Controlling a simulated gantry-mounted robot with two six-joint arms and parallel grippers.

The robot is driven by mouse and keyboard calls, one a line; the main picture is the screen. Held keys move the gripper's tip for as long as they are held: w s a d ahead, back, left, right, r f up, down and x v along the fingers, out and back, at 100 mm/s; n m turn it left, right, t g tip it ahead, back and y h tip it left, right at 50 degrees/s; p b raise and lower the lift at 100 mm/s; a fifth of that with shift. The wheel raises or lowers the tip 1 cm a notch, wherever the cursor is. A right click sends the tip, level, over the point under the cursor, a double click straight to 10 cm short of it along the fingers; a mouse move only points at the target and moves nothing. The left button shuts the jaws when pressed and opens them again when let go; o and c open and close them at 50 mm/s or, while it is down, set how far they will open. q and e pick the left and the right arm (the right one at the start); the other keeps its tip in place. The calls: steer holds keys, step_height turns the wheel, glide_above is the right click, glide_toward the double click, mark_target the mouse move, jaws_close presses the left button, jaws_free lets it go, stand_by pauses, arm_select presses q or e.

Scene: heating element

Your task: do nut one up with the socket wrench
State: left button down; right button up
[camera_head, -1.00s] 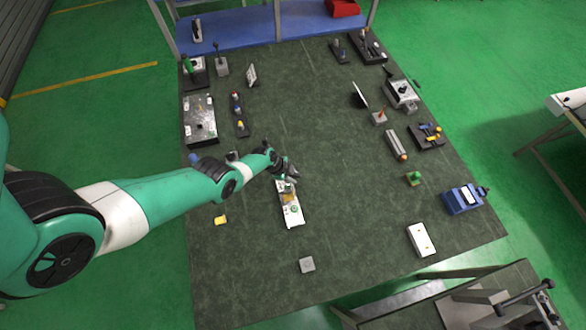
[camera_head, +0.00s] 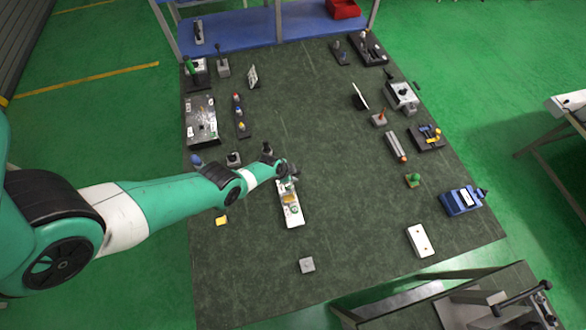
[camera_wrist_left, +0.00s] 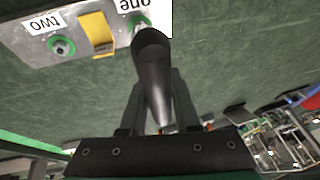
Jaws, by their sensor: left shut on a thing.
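A pale metal plate (camera_head: 293,215) lies on the dark table, below my left gripper in the head view. In the left wrist view the plate (camera_wrist_left: 80,22) carries labels "one" and "two" and a yellow block (camera_wrist_left: 97,33). Nut two (camera_wrist_left: 61,47) sits in a green ring. Nut one (camera_wrist_left: 138,22) has a similar green ring, mostly hidden behind the tool's end. My left gripper (camera_head: 286,172) is shut on the dark, tapered socket wrench (camera_wrist_left: 152,65). The wrench's wide end is at nut one; I cannot tell whether it is seated. My right gripper is not in view.
A yellow block (camera_head: 221,219) lies left of the plate. A grey block (camera_head: 307,265) and a white box (camera_head: 420,240) lie nearer the front. Devices line both table sides, including a blue one (camera_head: 461,200). The table's middle beyond the plate is clear.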

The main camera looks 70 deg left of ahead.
arm_select(q)
steer(key=shift+a+n+y, duration=0.1)
steer(key=shift+n+y, duration=0.2)
steer(key=shift+n, duration=0.3)
steer(key=shift+a+n+g+y, duration=0.2)
steer(key=shift+n+y, duration=0.05)
steer(key=shift+n, duration=0.45)
steer(key=shift+a+n+g+y, duration=0.15)
steer(key=shift+n+g+y, duration=0.1)
steer(key=shift+n, duration=0.45)
steer(key=shift+s, duration=0.1)
steer(key=n, duration=0.1)
steer(key=n+b, duration=0.1)
steer(key=shift+s+a+f+n+g+y, duration=0.1)
steer(key=shift+a+f+n+g+y, duration=0.1)
steer(key=shift+n+g+y, duration=0.2)
steer(key=shift+s+a+r+n, duration=0.15)
steer(key=shift+r+n, duration=0.1)
steer(key=shift+n, duration=0.35)
